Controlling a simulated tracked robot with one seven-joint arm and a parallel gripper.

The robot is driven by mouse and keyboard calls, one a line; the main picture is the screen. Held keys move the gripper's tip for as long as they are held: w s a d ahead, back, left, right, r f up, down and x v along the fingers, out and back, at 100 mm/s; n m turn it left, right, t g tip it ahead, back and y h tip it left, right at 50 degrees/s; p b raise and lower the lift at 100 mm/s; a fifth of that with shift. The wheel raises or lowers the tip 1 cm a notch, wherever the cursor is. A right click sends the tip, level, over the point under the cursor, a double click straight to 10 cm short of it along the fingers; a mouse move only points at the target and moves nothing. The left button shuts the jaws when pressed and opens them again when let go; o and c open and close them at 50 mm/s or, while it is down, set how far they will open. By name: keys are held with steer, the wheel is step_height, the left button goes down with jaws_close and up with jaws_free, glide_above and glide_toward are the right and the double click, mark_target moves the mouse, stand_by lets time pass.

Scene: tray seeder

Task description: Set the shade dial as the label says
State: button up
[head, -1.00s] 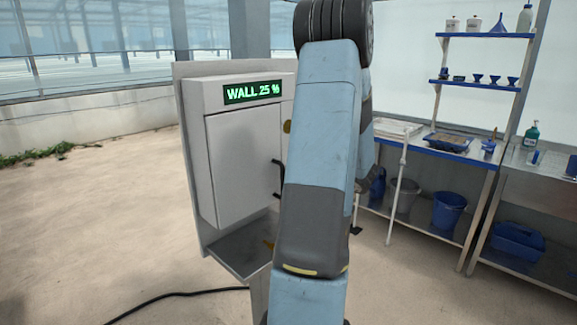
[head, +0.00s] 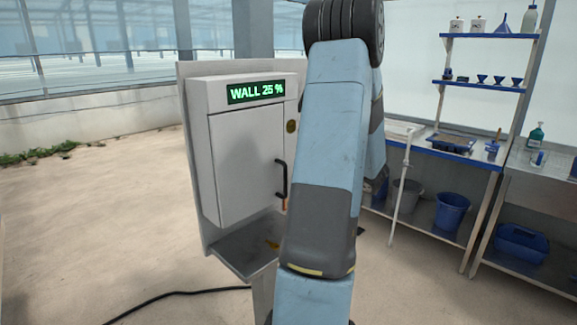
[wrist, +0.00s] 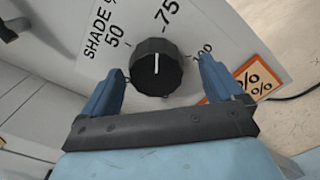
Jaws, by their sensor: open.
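The black shade dial (wrist: 152,78) is on a white panel in the wrist view. Its white pointer line points up, close to the 75 mark; the figures 50, 75 and part of 100 show around it. My gripper (wrist: 158,68) is open, with one blue finger on each side of the dial; I cannot tell whether they touch it. An orange-bordered label (wrist: 252,82) at the right shows only percent signs, its figures hidden by the right finger. In the head view, the grey cabinet (head: 240,165) carries a green display (head: 256,92) reading WALL 25 %. My arm hides the dial there.
The cabinet door has a black handle (head: 282,180). A grey tray (head: 240,255) juts out below it. A black cable (head: 180,294) lies on the floor at the left. A bench (head: 425,150) with buckets and shelves stands at the right.

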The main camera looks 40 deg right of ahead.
steer(key=s, duration=1.3)
steer(key=shift+s+d, duration=0.35)
steer(key=shift+s, duration=0.05)
steer(key=shift+f, duration=0.1)
steer(key=w+a+n, duration=0.1)
steer(key=w+n, duration=0.8)
steer(key=w, duration=0.6)
steer(key=shift+w+a+f, duration=0.15)
steer(key=shift+w+a, duration=0.05)
steer(key=shift+a, duration=0.05)
steer(key=shift+c, duration=0.2)
steer(key=c, duration=1)
